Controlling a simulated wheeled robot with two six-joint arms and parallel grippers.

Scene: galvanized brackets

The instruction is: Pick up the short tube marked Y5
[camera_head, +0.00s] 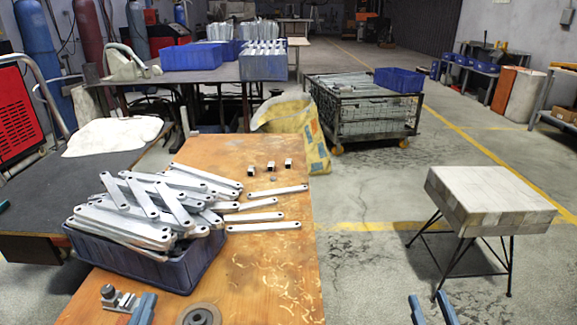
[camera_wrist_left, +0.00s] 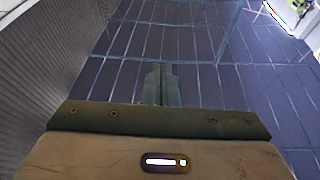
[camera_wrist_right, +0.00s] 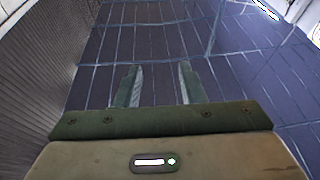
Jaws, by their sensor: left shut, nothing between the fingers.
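Three small short tubes, silvery with dark ends, stand in a loose row on the far part of the wooden table: a left one (camera_head: 251,170), a middle one (camera_head: 271,166) and a right one (camera_head: 288,165). Any markings are too small to read, so I cannot tell which is Y5. My left gripper (camera_head: 143,309) is shut and empty at the near edge of the picture; its fingers meet in the left wrist view (camera_wrist_left: 161,84). My right gripper (camera_head: 432,308) is open and empty at the lower right, also in the right wrist view (camera_wrist_right: 160,84). Both are well apart from the tubes.
A blue crate (camera_head: 185,273) heaped with galvanized brackets (camera_head: 150,205) stands on the wooden table (camera_head: 265,260). Several brackets lie loose to its right. A metal fitting (camera_head: 115,298) and a dark round disc (camera_head: 199,314) lie near the front. A wooden-topped stool (camera_head: 490,195) stands at right.

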